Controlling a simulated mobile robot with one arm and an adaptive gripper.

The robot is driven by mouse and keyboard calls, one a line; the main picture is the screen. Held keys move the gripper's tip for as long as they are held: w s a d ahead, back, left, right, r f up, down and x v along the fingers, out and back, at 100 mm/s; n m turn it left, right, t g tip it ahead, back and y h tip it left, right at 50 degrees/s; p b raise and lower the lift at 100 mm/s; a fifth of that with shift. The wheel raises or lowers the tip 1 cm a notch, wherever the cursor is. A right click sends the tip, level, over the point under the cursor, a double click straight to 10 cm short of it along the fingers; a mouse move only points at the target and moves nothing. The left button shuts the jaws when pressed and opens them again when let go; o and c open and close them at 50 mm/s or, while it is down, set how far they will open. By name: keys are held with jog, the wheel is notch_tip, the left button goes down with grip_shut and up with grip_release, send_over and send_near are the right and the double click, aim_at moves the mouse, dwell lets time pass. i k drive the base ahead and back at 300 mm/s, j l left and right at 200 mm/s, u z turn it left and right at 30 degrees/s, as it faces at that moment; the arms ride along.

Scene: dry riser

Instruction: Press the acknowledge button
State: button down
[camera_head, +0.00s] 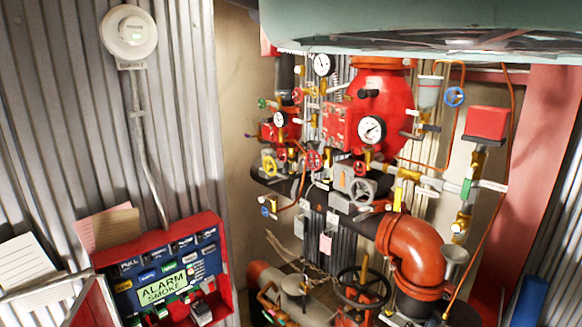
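A red alarm panel box (222,262) is mounted on the corrugated wall at the lower left. Its dark blue face holds a lit green display (162,289) reading "ALARM SMOKE". A row of small dark buttons or labels (182,246) runs above the display, with "PULL" readable at the left. Several blue and green buttons (147,277) sit around the display. Near the bottom are green and red parts and a small grey block (201,312). I cannot tell which button is the acknowledge one, as the lettering is too small. My gripper is not in view.
The panel's red door (92,305) hangs open at its left, near paper sheets (107,230). A round white detector (129,37) is above. Red valves, gauges (371,129) and pipes (415,250) crowd the right. A large teal body (420,22) spans the top right.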

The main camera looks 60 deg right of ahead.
aim_at(120, 287)
jog(key=i+l+z, duration=0.15)
jog(key=z, duration=0.35)
jog(key=i+l+z, duration=0.1)
jog(key=i+z, duration=0.15)
jog(key=z, duration=0.25)
jog(key=i+z, duration=0.2)
jog(key=z, duration=0.3)
